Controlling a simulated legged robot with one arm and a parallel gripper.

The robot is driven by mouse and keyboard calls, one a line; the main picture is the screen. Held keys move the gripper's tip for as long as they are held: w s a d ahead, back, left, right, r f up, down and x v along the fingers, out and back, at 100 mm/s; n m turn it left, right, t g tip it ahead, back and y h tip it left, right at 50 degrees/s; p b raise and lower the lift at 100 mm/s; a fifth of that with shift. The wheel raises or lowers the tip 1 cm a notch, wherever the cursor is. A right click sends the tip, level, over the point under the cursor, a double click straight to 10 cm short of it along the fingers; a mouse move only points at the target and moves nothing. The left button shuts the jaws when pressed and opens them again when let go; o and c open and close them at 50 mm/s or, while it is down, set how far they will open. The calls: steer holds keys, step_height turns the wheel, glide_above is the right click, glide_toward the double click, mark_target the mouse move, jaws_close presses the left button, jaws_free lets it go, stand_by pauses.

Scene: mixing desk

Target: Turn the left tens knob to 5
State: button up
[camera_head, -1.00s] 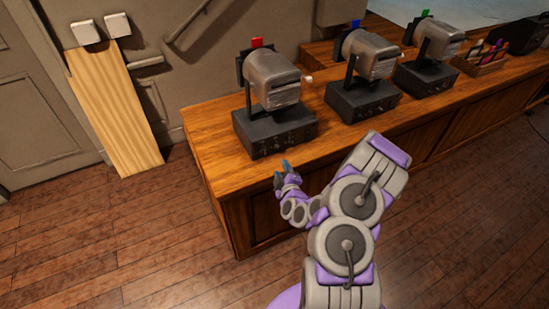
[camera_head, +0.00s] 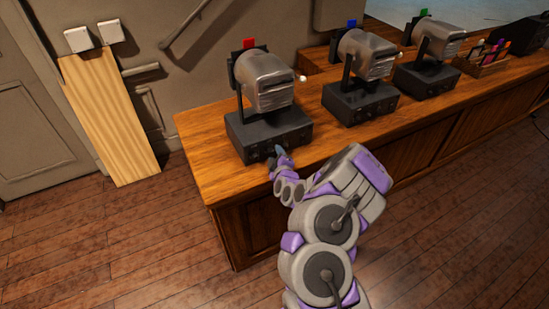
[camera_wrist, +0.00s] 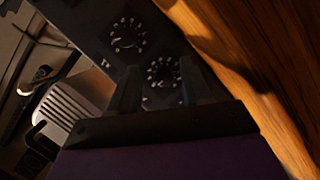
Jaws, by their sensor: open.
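The left projector-like lamp (camera_head: 266,82) has a red marker (camera_head: 249,43) on top and stands on a dark control box (camera_head: 268,130) at the desk's left end. In the wrist view, the box's front shows two round dials with rings of white marks: an upper-left dial (camera_wrist: 127,35) and a lower-right dial (camera_wrist: 163,72). My gripper (camera_head: 277,157) is at the lower front of this box. In the wrist view my gripper (camera_wrist: 158,88) is open, its fingers on either side of the lower-right dial. I cannot tell whether they touch it. The digits are too small to read.
Two similar lamps, one with a blue marker (camera_head: 352,23) and one with a green marker (camera_head: 424,13), stand to the right on the wooden desk (camera_head: 210,180). A wooden crate (camera_head: 485,63) of colored items is farther right. Floor in front is clear.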

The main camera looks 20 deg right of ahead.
steer(key=shift+w+d, duration=0.15)
steer(key=shift+w, duration=0.05)
steer(key=shift+w+a+r, duration=0.1)
steer(key=shift+w+a, duration=0.05)
steer(key=shift+a, duration=0.9)
steer(key=shift+c, duration=0.6)
steer(key=shift+d, duration=0.8)
steer(key=c, duration=0.6)
steer(key=shift+c, duration=0.6)
steer(key=shift+a, duration=0.4)
jaws_close()
